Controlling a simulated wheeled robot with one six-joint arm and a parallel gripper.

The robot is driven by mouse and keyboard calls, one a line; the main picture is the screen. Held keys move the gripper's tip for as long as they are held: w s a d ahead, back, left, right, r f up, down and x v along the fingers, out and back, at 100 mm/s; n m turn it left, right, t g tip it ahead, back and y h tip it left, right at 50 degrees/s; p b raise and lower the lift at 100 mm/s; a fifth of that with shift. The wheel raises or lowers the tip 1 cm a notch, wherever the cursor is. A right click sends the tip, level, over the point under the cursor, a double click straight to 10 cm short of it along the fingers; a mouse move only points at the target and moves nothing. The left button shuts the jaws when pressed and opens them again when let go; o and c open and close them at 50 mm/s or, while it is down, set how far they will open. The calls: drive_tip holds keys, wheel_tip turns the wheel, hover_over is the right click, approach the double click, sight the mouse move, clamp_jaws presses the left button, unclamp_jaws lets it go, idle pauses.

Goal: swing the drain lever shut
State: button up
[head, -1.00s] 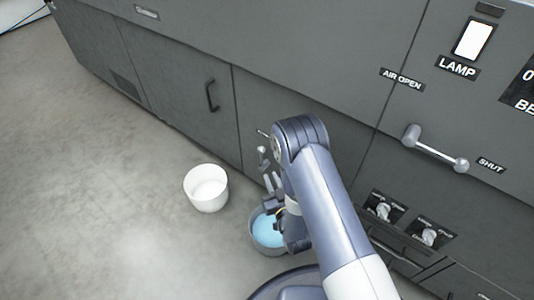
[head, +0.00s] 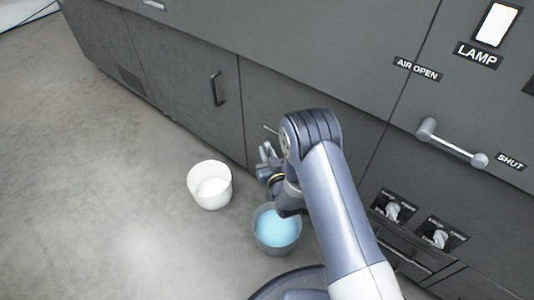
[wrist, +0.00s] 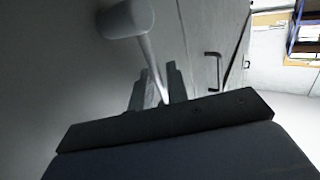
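The drain lever (wrist: 148,50) shows in the wrist view as a pale rod running down from a rounded grey end piece at the top. Its lower part runs between the two fingers of my gripper (wrist: 158,72). The fingers stand apart with gaps beside the rod; I cannot tell whether either touches it. In the head view my gripper (head: 266,156) is at the low cabinet front, above the bucket of blue liquid. There, a thin rod (head: 270,129) shows beside my arm; my arm and gripper hide most of the drain fitting.
A grey bucket (head: 259,241) of blue liquid stands on the floor below my gripper. A white bucket (head: 210,196) stands to its left. A cabinet handle (head: 216,89) is up and left. An AIR OPEN/SHUT lever (head: 450,144) and two knobs are right. Floor at left is clear.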

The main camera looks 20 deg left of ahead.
drive_tip(key=shift+c, duration=0.4)
clamp_jaws()
